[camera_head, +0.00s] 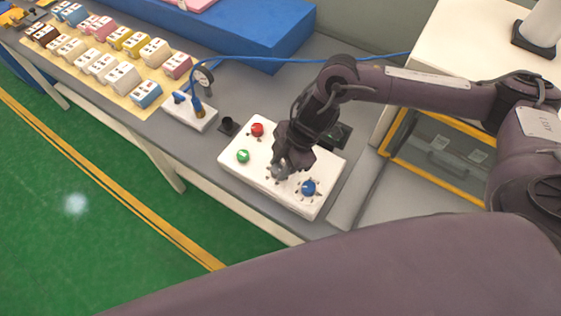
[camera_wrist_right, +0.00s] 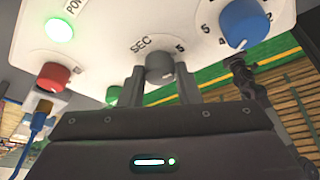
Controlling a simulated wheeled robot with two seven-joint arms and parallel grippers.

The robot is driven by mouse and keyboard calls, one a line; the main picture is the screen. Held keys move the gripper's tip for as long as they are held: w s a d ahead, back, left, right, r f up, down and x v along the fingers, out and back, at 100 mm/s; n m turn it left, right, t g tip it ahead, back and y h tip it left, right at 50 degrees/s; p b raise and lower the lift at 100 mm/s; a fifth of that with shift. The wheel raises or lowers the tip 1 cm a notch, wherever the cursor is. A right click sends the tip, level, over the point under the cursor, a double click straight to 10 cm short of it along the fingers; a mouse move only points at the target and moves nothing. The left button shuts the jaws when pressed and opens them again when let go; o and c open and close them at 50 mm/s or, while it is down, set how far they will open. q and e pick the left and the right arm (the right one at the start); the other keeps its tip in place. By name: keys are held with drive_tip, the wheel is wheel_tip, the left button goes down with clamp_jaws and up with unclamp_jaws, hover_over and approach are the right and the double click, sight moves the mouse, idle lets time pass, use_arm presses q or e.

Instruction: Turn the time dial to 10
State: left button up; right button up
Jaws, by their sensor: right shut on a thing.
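A white control box (camera_head: 255,175) lies on the grey bench, with a grey time dial marked "SEC" (camera_wrist_right: 159,62) on its face. My right gripper (camera_head: 281,170) reaches down to the box. In the right wrist view its two fingers (camera_wrist_right: 160,78) stand on either side of the grey dial, shut on it. A "5" is printed to the right of this dial. Its pointer is too small to read for certain. A blue dial (camera_head: 308,187) sits beside it, and it also shows in the right wrist view (camera_wrist_right: 244,23). My left gripper is not in view.
The box also has a red button (camera_head: 257,129), a green button (camera_head: 243,156) and a lit green power lamp (camera_wrist_right: 59,30). Rows of coloured blocks (camera_head: 122,76) and a blue platform (camera_head: 240,30) are farther back.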

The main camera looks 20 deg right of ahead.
drive_tip(key=shift+s+r+m+p, duration=0.1)
drive_tip(key=shift+r+m+p, duration=0.1)
drive_tip(key=shift+m+p, duration=0.4)
drive_tip(key=m+t+p, duration=0.1)
drive_tip(key=m+p, duration=0.2)
drive_tip(key=p, duration=0.1)
drive_tip(key=m+t+h+p, duration=0.1)
drive_tip(key=m+t+p, duration=0.1)
drive_tip(key=m+p, duration=0.1)
drive_tip(key=shift+s+a+r+m+p, duration=0.15)
drive_tip(key=shift+s+m+p, duration=0.05)
drive_tip(key=shift+m+p, duration=0.25)
drive_tip(key=shift+m+h+p, duration=0.4)
drive_tip(key=shift+m+p, duration=0.55)
drive_tip(key=shift+f+m+t+h+p, duration=0.2)
drive_tip(key=shift+m+t+h+p, duration=0.15)
drive_tip(key=shift+m, duration=0.35)
drive_tip(key=o, duration=1)
drive_tip(key=shift+f, duration=0.1)
drive_tip(key=shift+c, duration=0.2)
